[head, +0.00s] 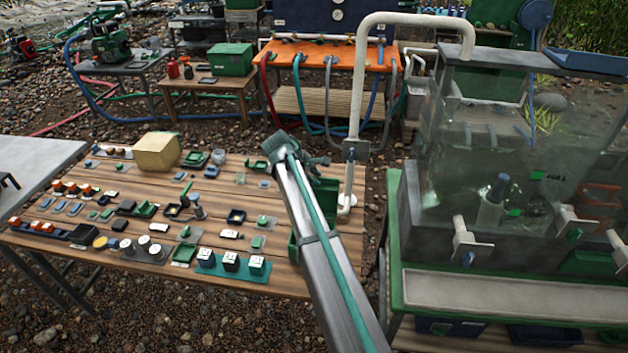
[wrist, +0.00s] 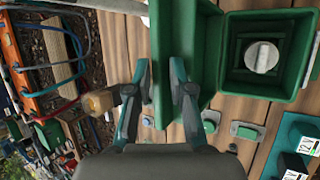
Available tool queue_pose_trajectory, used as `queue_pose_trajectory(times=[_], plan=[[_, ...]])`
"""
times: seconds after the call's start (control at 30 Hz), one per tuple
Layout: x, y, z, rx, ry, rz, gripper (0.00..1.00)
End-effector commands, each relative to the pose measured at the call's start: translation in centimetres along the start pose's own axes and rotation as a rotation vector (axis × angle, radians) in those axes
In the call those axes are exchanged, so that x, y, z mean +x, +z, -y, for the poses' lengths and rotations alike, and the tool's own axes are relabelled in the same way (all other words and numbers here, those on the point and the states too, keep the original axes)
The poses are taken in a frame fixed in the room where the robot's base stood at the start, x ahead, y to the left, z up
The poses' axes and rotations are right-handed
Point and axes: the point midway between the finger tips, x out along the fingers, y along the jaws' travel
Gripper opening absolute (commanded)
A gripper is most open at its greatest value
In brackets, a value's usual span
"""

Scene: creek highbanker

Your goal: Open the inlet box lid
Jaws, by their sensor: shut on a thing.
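The inlet box (wrist: 265,95) is a green square box at the right of the wrist view. Its top is uncovered, and a pale round fitting shows inside it. The green lid (wrist: 205,55) stands out to the left of the box as a tray-like panel. My gripper (wrist: 160,70) straddles the lid's left edge with a finger on either side and is shut on it. In the head view my gripper (head: 302,156) is at the right end of the wooden table, and green parts of the box or lid (head: 325,192) show behind my arm, mostly hidden.
The wooden table (head: 285,283) holds many small parts and a yellow block (head: 157,152) left of my arm. A white pipe (head: 356,100) rises close behind my gripper. A clear tank (head: 490,150) stands to the right. An orange bench (head: 325,52) with hoses is behind.

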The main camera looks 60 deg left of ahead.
Motion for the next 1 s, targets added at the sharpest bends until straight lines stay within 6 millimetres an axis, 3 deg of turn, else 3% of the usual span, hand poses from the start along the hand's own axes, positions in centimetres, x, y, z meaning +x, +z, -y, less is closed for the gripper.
queue_pose_trajectory(times=[0.4, 0.43, 0.77, 1.0], plan=[[0.1, 0.0, -0.1, 0.005, 0.001, 0.000, 0.00], [0.2, 0.0, -0.1, 0.004, 0.001, 0.000, 0.24], [0.0, 0.0, -0.1, 0.002, 0.000, 0.000, 0.24], [-2.4, 0.0, -0.1, 0.001, 0.001, -0.001, 0.24]])
